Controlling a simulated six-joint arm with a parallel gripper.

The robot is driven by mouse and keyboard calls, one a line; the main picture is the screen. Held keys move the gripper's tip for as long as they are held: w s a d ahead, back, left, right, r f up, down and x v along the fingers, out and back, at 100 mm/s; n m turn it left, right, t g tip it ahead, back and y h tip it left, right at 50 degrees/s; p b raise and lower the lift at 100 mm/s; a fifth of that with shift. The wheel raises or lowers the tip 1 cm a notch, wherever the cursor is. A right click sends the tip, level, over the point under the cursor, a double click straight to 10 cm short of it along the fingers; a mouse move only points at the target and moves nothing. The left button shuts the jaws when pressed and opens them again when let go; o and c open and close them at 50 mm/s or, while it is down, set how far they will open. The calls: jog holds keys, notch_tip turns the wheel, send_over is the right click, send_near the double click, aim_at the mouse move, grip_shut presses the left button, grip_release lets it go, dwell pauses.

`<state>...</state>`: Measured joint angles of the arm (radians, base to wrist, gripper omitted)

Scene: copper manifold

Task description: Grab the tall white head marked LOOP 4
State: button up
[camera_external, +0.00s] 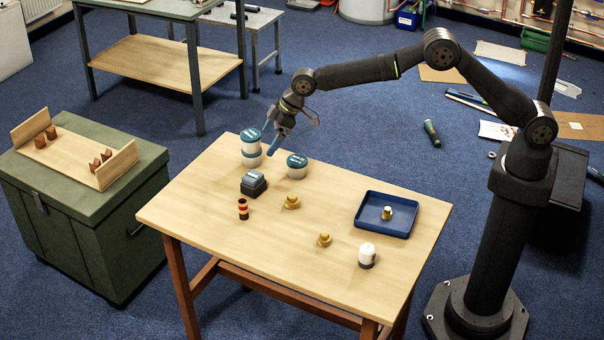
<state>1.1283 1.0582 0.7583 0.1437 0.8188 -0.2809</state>
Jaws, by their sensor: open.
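A white rounded cylinder with a dark base (367,254) stands upright near the table's front right; it looks like the white head, but no LOOP 4 marking is legible at this size. My gripper (268,141) is open, with blue fingers pointing down over the back left of the table. It is beside the stacked white tubs with teal lids (251,159) and far from the white cylinder. I cannot tell whether a finger touches the tubs. Nothing shows between the fingers.
Another teal-lidded tub (297,171), a dark box (254,184) and a striped cylinder (243,209) stand on the table (210,240). Brass fittings (291,202) (324,240) lie mid-table. A blue tray (362,225) holds a brass fitting (387,212) behind the white cylinder. The front left is clear.

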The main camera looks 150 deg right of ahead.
jog(key=c, duration=0.7)
jog(key=shift+a, duration=0.1)
